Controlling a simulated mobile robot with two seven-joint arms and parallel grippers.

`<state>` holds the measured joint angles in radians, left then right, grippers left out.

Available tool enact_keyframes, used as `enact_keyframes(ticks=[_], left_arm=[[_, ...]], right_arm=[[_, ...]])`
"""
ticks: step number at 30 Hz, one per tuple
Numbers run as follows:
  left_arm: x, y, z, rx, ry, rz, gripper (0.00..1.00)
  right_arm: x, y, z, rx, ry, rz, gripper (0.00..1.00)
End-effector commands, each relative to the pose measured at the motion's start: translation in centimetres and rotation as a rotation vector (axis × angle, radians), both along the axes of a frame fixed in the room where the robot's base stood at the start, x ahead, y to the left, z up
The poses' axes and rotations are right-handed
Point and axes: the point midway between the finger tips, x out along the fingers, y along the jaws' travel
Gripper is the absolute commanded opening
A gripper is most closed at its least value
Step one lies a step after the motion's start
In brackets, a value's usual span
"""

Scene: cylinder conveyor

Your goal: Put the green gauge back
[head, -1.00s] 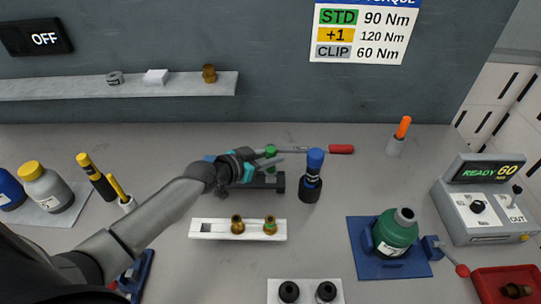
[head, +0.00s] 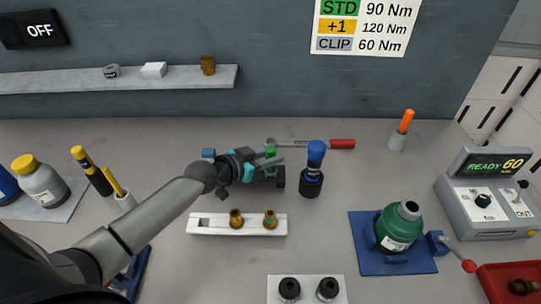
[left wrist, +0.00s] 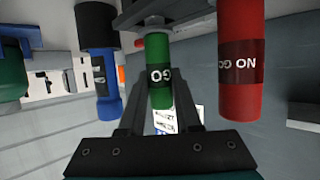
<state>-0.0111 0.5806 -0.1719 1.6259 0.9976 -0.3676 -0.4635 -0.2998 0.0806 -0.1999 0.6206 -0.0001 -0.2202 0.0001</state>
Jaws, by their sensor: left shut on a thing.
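The green gauge, marked GO, (left wrist: 158,70) is between the two fingers of my left gripper (left wrist: 160,120) in the left wrist view. In the head view the gauge top (head: 270,151) shows at the tips of my left gripper (head: 269,160), which is shut on it. A dark block (head: 278,179) lies just below the gripper, partly hidden by it. I cannot tell whether the gauge touches the block. A red gauge marked NO GO (left wrist: 240,65) is beside the green one in the left wrist view; the arm hides it in the head view. My right gripper is not in view.
A blue-topped tool in a black holder (head: 312,170) stands close to the right of the gripper. A wrench with a red handle (head: 342,144) lies behind. A white rail (head: 210,229) with two brass fittings is in front. A green bottle (head: 397,225) sits on a blue base at right.

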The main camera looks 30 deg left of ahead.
Motion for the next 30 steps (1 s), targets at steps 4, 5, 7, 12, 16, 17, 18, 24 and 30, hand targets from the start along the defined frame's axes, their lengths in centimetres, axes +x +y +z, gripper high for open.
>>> enact_keyframes(ticks=[4, 5, 7, 12, 16, 17, 18, 24, 30], left_arm=[[0.05, 0.02, -0.41, 0.001, -0.002, 0.001, 0.0], [0.05, 0.02, -0.48, 0.001, -0.002, 0.001, 0.0], [0.05, 0.03, -0.65, 0.001, -0.002, 0.001, 0.0], [0.05, 0.03, -0.6, 0.001, -0.002, 0.001, 0.47], [0.03, 0.03, -0.61, 0.001, -0.001, 0.001, 0.61], [0.03, 0.03, -0.61, 0.001, -0.001, 0.001, 0.65], [0.03, 0.03, -0.62, 0.001, -0.001, 0.001, 0.67], [-0.02, 0.02, -0.72, 0.002, 0.002, 0.0, 0.67], [-0.01, 0.02, 0.01, 0.002, 0.0, -0.001, 0.67]], right_arm=[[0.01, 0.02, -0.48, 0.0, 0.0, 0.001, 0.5], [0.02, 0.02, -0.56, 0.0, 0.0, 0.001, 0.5], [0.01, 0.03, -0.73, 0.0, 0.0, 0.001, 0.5], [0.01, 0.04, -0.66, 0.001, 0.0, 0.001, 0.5], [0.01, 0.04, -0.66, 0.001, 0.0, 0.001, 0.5], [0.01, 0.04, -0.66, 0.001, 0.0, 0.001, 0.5], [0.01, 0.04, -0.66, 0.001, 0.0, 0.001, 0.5], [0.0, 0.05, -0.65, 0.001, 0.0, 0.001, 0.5], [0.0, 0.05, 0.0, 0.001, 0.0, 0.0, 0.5]])
